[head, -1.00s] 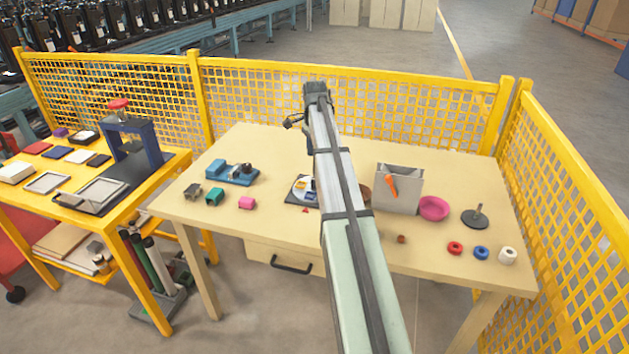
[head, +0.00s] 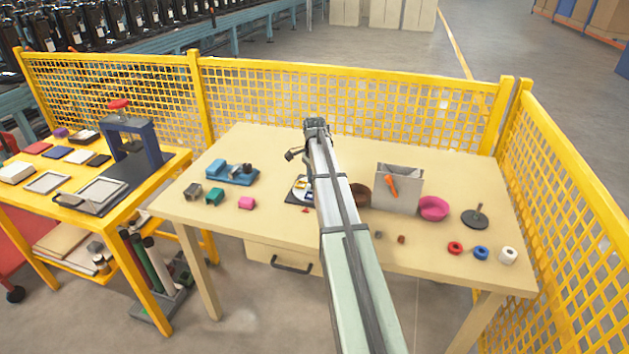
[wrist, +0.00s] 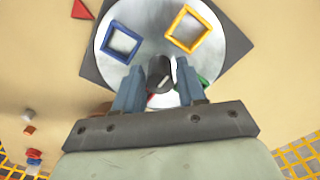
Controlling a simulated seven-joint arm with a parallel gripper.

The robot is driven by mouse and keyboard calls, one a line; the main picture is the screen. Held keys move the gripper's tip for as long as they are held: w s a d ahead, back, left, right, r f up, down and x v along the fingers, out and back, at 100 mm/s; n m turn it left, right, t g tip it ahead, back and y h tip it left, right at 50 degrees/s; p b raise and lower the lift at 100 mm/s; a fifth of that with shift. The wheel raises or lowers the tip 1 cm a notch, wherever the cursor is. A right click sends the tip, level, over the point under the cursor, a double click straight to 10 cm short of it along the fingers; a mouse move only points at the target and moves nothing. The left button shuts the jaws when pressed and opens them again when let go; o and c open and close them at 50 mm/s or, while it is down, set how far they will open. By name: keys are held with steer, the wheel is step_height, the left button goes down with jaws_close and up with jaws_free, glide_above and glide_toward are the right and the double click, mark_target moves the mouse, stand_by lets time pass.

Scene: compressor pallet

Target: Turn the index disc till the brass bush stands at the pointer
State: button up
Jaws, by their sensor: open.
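The index disc (wrist: 150,25) is a pale metal disc on a dark square plate (wrist: 237,43). It carries a blue square frame (wrist: 122,44), a yellow square frame (wrist: 188,29), and red and green pieces partly hidden by my fingers. A red pointer (wrist: 80,10) lies off the plate's upper-left side in the wrist view. My gripper (wrist: 159,80) is open, its fingers on either side of a dark upright cylinder (wrist: 159,70); contact cannot be told. I cannot make out the brass bush for certain. In the head view my arm partly covers the disc (head: 300,188).
A grey bin (head: 408,190), brown bowl (head: 360,195) and pink bowl (head: 433,208) stand to the right. A blue fixture (head: 232,174) and small blocks are at left. Several small parts lie at the front right. Yellow fencing (head: 350,90) runs behind the table.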

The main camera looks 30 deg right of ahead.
jaws_close()
stand_by(0.3)
